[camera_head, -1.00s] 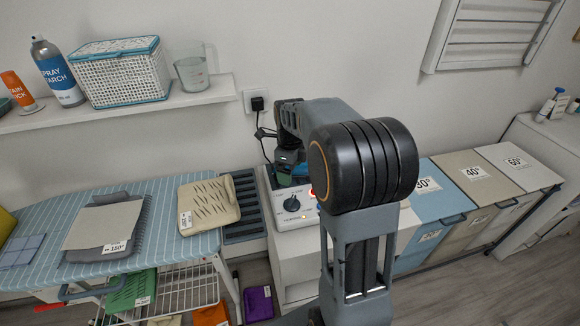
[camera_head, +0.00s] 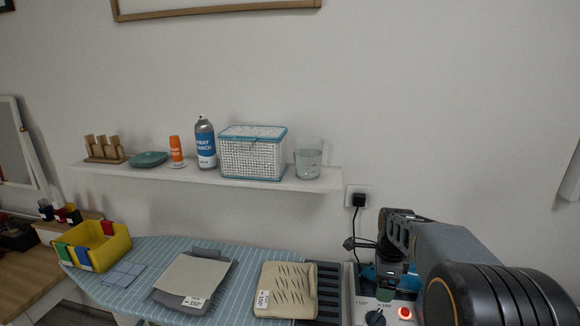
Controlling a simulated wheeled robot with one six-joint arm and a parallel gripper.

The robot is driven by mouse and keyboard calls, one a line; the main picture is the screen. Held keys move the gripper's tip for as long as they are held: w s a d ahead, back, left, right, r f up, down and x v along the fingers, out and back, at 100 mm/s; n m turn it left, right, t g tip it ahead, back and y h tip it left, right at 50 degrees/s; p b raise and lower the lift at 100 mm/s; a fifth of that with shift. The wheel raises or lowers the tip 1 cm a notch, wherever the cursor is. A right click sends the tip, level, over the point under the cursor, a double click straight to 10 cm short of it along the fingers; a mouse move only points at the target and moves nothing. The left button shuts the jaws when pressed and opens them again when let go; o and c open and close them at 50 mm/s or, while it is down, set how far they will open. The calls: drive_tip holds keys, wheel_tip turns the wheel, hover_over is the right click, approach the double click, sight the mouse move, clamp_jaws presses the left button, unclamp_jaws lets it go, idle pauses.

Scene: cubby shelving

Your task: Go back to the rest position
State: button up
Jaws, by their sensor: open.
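My arm enters at the lower right and reaches back over a white station with a dial (camera_head: 374,318) and a red button (camera_head: 404,313). My gripper (camera_head: 388,266), at the arm's far end, points down above the station, close to a teal and dark object (camera_head: 385,276) there. The fingertips are small and partly hidden, so I cannot tell whether they touch it. I see nothing held in the jaws, which are open.
A wall shelf (camera_head: 200,178) holds a white basket (camera_head: 252,158), a spray can (camera_head: 205,145) and a jug (camera_head: 308,160). A plug and cable (camera_head: 358,201) hang beside my arm.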

drive_tip(key=s+a+r+n+t, duration=0.1)
drive_tip(key=s+a+n, duration=0.3)
drive_tip(key=s+n, duration=0.4)
drive_tip(key=s+a+r+n+t, duration=0.2)
drive_tip(key=s+a+n, duration=0.3)
drive_tip(key=n, duration=0.8)
drive_tip(key=shift+s+a+n+t, duration=0.15)
drive_tip(key=shift+s+n+t, duration=0.25)
drive_tip(key=shift+s, duration=1.3)
